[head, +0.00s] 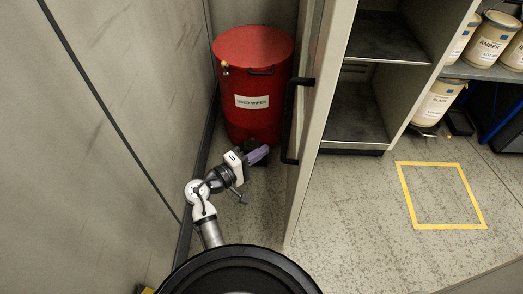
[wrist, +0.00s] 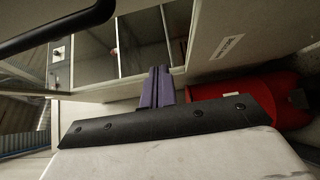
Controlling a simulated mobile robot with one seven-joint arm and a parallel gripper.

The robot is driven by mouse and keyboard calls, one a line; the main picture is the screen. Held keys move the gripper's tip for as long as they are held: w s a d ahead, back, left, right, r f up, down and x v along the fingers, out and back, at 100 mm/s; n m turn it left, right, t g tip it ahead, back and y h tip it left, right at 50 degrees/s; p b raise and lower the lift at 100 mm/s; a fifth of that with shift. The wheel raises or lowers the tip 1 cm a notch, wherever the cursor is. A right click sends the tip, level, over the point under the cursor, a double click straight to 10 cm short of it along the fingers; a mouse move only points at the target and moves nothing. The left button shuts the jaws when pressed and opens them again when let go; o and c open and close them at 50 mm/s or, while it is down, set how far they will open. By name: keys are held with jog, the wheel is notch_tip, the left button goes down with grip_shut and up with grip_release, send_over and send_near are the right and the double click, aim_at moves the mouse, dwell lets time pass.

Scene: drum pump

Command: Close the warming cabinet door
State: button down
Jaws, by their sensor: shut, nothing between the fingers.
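The warming cabinet (head: 385,95) stands open, and its dark shelves show. Its pale door (head: 318,110) is swung wide toward me, seen nearly edge-on, with a long black handle (head: 289,120) on its left face. My gripper (head: 262,153) is on the handle side, left of the door and low, in front of the red drum. Its purple fingers are together and empty, and appear apart from the handle. In the wrist view the fingers (wrist: 158,75) point up the picture; a black bar (wrist: 55,22), likely the handle, crosses the upper left.
A red drum (head: 250,100) with a white label stands behind my gripper, also visible in the wrist view (wrist: 275,100). A grey wall (head: 100,130) closes off the left. Right of the cabinet are labelled tubs (head: 490,38) on a shelf and a yellow floor square (head: 441,227); floor there is clear.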

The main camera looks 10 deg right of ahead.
jog(key=w+d+p, duration=0.1)
jog(key=d+p, duration=0.1)
jog(key=d, duration=0.8)
jog(key=shift+w, duration=0.4)
jog(key=shift+d, duration=0.1)
